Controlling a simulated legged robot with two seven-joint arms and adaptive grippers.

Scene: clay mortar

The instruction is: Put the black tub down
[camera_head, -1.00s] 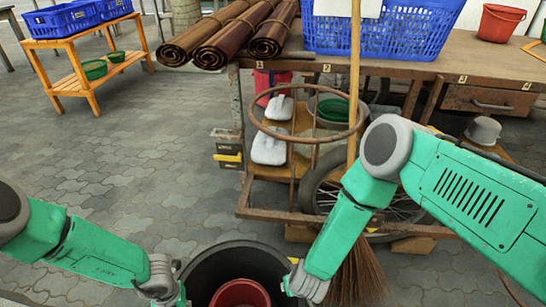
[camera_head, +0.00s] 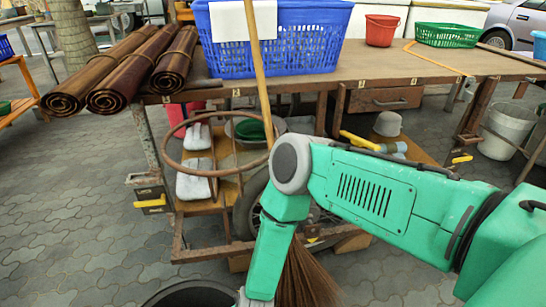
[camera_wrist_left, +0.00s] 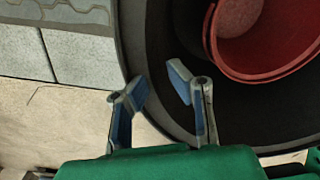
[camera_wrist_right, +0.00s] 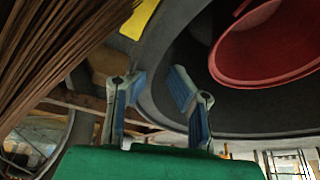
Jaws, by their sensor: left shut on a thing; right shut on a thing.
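The black tub (camera_head: 193,292) shows only as a rim at the bottom edge of the head view. Its dark wall also shows in the left wrist view (camera_wrist_left: 208,118) and the right wrist view (camera_wrist_right: 235,118). My left gripper (camera_wrist_left: 159,84) is shut on the tub's rim, one finger inside and one outside. My right gripper (camera_wrist_right: 157,82) is shut on the rim the same way. The tub's underside and its height above the ground are hidden.
A wooden workbench (camera_head: 300,82) stands ahead, with a blue basket (camera_head: 272,38) and rolled mats (camera_head: 125,75) on top. Open paving (camera_head: 75,200) lies to the left.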

